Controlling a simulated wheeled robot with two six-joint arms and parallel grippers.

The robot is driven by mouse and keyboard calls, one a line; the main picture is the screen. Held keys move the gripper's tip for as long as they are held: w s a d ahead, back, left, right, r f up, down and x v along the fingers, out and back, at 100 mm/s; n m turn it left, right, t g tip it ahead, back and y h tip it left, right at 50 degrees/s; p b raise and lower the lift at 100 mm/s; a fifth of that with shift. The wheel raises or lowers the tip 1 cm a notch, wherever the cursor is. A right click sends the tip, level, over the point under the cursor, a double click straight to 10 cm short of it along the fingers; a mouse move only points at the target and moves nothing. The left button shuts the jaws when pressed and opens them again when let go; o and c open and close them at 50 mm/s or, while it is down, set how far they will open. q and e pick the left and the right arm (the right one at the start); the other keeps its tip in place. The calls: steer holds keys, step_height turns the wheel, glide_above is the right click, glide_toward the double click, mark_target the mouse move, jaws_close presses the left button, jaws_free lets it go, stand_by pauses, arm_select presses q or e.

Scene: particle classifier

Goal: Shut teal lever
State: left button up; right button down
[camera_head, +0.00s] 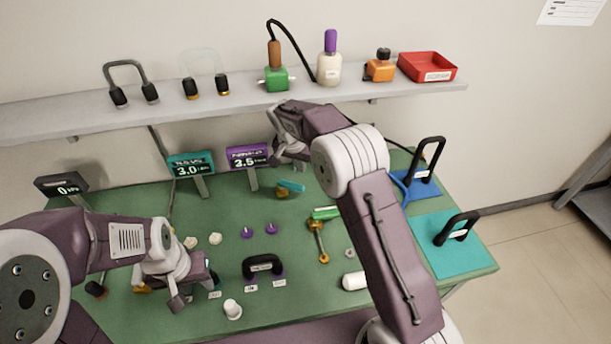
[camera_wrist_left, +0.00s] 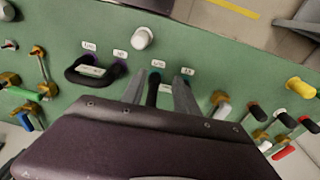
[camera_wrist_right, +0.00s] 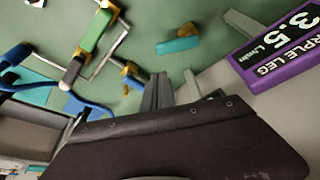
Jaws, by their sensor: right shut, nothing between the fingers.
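The teal lever (camera_head: 291,186) sits on a brass valve body on the green board, below the purple-framed display. In the right wrist view the teal lever (camera_wrist_right: 177,45) lies just beyond my fingertips, apart from them. My right gripper (camera_wrist_right: 158,92) is shut and empty; in the head view the right gripper (camera_head: 290,158) hangs above and behind the lever, partly hidden by its own arm. My left gripper (camera_wrist_left: 158,88) has its fingers apart around a black handle (camera_wrist_left: 152,93) at the board's front left; whether they touch it is unclear.
The purple display (camera_head: 248,157) and teal display (camera_head: 190,165) stand behind the lever. A green-handled valve (camera_head: 325,213) is to its right, close to my right arm. A black handle (camera_head: 263,266) and white cap (camera_head: 232,309) are near the front. A shelf (camera_head: 190,107) runs along the wall.

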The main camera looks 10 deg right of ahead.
mark_target(291, 187)
steer(key=x, duration=0.9)
steer(key=shift+w+d+f+p, duration=0.1)
steer(key=shift+w+f+p, duration=0.2)
steer(key=shift+p, duration=0.1)
steer(key=shift+w+d+f, duration=0.1)
steer(key=shift+w+f, duration=0.15)
steer(key=shift+f, duration=0.3)
arm_select(q)
steer(key=shift+w+d+r, duration=0.1)
steer(key=shift+w+r, duration=0.2)
steer(key=shift+w, duration=0.1)
steer(key=shift+s, duration=0.1)
arm_select(e)
steer(key=shift+s+r, duration=0.1)
steer(key=shift+s, duration=0.05)
